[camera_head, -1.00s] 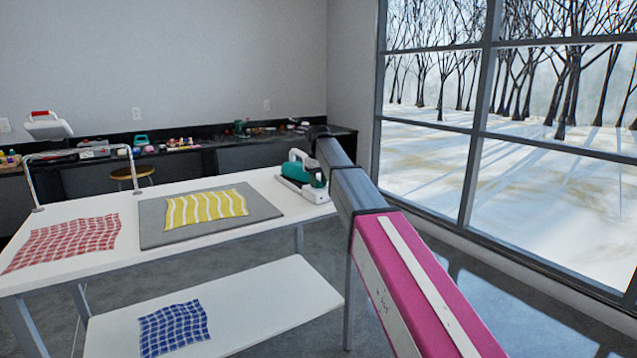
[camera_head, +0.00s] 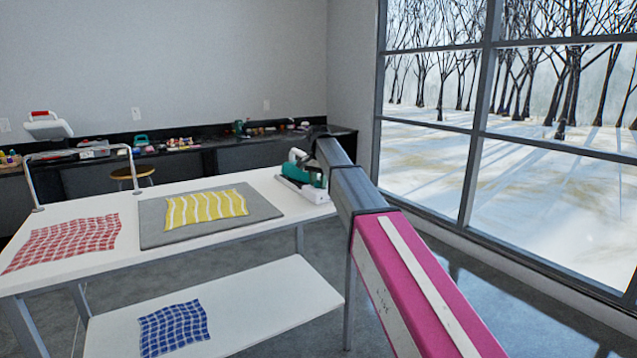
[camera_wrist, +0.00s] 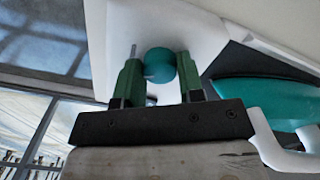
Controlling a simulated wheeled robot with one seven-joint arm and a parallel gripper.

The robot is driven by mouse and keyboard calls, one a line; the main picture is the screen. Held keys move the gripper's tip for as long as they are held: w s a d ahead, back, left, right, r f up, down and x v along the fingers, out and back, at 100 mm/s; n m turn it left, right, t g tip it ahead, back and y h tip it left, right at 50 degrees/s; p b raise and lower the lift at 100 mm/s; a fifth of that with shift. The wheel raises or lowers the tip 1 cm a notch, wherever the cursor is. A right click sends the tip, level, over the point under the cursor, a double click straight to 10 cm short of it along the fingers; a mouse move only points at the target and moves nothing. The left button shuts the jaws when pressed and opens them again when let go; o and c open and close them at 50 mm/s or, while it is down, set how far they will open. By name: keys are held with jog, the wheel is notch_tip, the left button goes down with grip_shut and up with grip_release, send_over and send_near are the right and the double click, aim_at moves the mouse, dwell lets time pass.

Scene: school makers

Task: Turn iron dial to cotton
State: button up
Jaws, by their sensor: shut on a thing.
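The iron (camera_head: 302,172), teal and white, stands on the white table at its far right end, partly hidden behind my arm. In the wrist view its teal body (camera_wrist: 265,92) is at the right, with a white handle part below it. My gripper (camera_wrist: 160,68) has its two green fingers on either side of a round teal dial (camera_wrist: 160,64) and is shut on it. The dial's markings cannot be read. In the head view my gripper is hidden behind my arm.
The white table (camera_head: 110,262) holds a grey mat (camera_head: 155,240) with a yellow striped cloth (camera_head: 205,207), and a red checked cloth (camera_head: 65,240). A blue checked cloth (camera_head: 172,328) lies on the lower shelf. A large window is at the right.

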aim_at(318, 183)
jog(key=m, duration=0.5)
jog(key=shift+m, duration=0.3)
dwell(0.4)
jog(key=o, duration=0.9)
notch_tip(318, 183, up, 11)
jog(key=shift+f, duration=0.1)
